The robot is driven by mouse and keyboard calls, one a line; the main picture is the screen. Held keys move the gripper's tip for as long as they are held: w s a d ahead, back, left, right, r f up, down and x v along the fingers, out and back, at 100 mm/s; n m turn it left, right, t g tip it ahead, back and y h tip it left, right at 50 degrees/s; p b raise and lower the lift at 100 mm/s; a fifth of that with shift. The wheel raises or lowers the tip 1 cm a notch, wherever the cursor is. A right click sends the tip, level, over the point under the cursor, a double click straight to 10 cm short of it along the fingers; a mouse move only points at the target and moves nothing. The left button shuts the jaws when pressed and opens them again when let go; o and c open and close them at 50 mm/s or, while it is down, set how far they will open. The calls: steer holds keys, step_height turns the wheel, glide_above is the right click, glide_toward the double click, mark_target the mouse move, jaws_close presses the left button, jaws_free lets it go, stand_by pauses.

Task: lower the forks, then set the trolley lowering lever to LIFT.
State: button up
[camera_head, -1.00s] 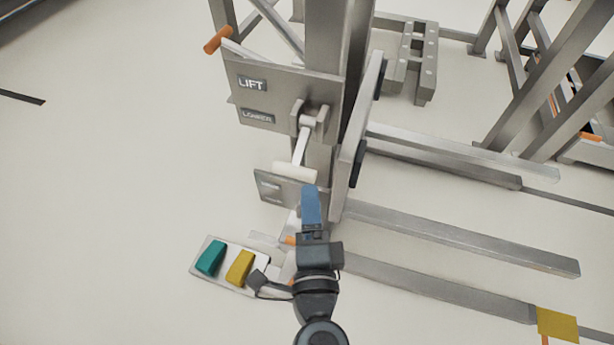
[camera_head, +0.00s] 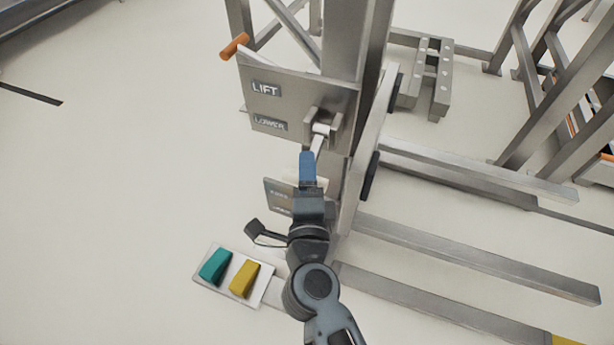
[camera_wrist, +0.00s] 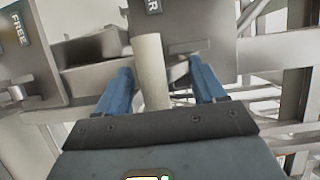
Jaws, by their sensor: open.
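The grey trolley mast carries a plate (camera_head: 297,95) marked LIFT above and LOWER below. An orange-tipped lever (camera_head: 235,46) sticks out at its upper left, near LIFT. A second lever (camera_head: 319,146) hangs from a bracket right of LOWER and ends in a pale grip. My gripper (camera_head: 307,158) is in front of that grip and largely hides it. In the wrist view the pale grip (camera_wrist: 150,68) stands between my open blue fingers, with gaps on both sides. Long low grey beams (camera_head: 480,258) run to the right; I cannot tell which are the forks.
A smaller plate (camera_head: 279,195) with labels sits below, partly behind my gripper; a FREE label (camera_wrist: 20,30) shows in the wrist view. Teal (camera_head: 215,266) and yellow (camera_head: 244,278) pedals lie at lower left. A steel frame (camera_head: 560,100) stands right.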

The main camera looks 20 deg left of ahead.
steer(key=shift+c, duration=0.3)
jaws_close()
stand_by(0.3)
